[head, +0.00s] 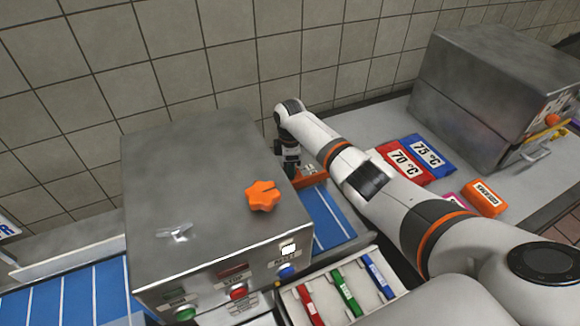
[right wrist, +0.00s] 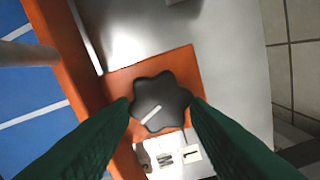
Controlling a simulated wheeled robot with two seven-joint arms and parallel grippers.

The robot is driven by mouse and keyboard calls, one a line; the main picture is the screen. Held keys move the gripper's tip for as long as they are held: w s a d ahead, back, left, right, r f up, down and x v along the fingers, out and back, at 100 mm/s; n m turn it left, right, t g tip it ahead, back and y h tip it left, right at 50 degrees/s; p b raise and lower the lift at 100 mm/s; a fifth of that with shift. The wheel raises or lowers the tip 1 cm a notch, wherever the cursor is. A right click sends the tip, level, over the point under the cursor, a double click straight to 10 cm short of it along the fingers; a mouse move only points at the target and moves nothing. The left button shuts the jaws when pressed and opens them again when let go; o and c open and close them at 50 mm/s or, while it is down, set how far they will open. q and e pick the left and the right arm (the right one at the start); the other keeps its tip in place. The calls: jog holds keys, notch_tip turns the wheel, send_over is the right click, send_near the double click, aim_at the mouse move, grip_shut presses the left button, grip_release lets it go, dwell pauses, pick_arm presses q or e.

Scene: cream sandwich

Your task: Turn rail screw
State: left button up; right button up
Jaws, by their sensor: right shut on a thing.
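The rail screw (right wrist: 160,103) is a black lobed knob with a white line on its face, in the middle of the right wrist view. It sits on an orange plate (right wrist: 185,63) joined to the orange rail (right wrist: 62,50). The green fingers of my right gripper (right wrist: 160,106) are on either side of the knob and shut on it. In the head view my right gripper (head: 290,166) reaches down behind the metal box, by the orange rail (head: 311,179). The knob is hidden there. My left gripper is not in view.
The metal box (head: 190,170) carries an orange star knob (head: 263,196) and front buttons. A blue conveyor belt (head: 328,214) runs beside it. A tray (head: 393,283) holds red, green and blue markers. Red (head: 405,160) and blue (head: 430,154) temperature signs lie on the counter.

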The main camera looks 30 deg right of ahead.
jog(key=shift+n, duration=0.5)
jog(key=shift+r, duration=0.1)
jog(key=o, duration=1)
jog(key=shift+c, duration=0.2)
notch_tip(320, 180, up, 12)
jog(key=b, duration=0.2)
